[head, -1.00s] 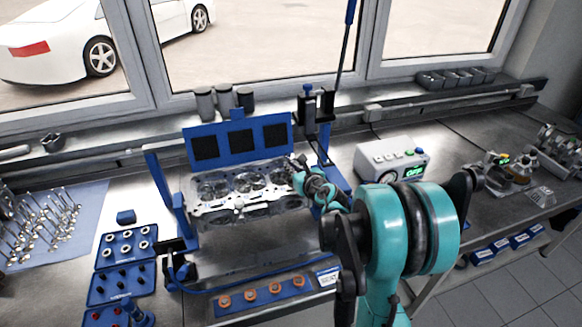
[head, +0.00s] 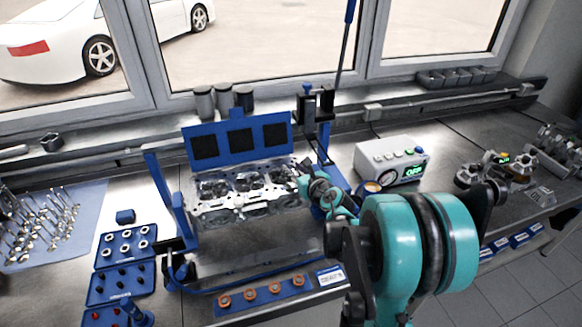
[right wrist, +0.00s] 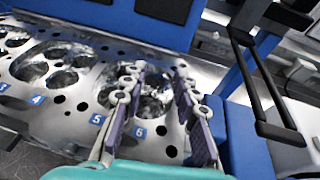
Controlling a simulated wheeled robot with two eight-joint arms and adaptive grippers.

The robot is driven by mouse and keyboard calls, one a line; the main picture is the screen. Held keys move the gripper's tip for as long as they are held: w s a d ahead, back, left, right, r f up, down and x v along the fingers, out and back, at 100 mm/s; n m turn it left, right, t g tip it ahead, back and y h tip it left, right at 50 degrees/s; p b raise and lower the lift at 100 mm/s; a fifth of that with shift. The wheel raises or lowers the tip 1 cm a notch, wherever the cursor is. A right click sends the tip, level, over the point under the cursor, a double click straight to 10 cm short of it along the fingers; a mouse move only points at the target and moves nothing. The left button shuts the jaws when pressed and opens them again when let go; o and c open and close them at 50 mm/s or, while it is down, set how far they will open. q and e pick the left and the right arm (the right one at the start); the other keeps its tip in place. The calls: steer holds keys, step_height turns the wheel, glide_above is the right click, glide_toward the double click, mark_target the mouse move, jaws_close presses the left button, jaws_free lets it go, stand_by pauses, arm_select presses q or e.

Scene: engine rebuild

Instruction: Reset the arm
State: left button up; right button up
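My right arm comes in from the lower right of the head view. My right gripper (head: 303,172) is at the right end of the metal cylinder head (head: 236,209), partly hidden by its own wrist. In the right wrist view the gripper (right wrist: 158,84) is open, its two purple-padded fingers apart with nothing held between them. The fingers are over the chamber by the blue labels 5 and 6 on the cylinder head (right wrist: 82,104). I cannot tell whether the fingertips touch it. My left gripper is not in view.
The blue stand (head: 178,212) surrounds the cylinder head. A grey control box (head: 392,160) with a lit display stands to the right. Blue trays (head: 122,283) of small parts and a blue mat (head: 85,215) with valves lie left. Orange rings sit on a front strip (head: 262,294).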

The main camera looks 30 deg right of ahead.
steer(key=d+v, duration=0.1)
steer(key=v, duration=0.8)
steer(key=s+a+r+m+t+h+b, duration=0.25)
steer(key=r+m+h, duration=0.55)
steer(key=m, duration=1.1)
steer(key=s+a+f+m+g+y, duration=0.4)
steer(key=s+a+f+m+g, duration=0.1)
steer(key=s+a+f+m, duration=0.2)
steer(key=s+a+f+m+g+y+b, duration=0.1)
steer(key=s+a+f+m+g+y, duration=0.4)
steer(key=a, duration=0.7)
step_height(320, 180, down, 5)
steer(key=s+m, duration=0.2)
steer(key=m, duration=0.2)
steer(key=shift+r, duration=0.15)
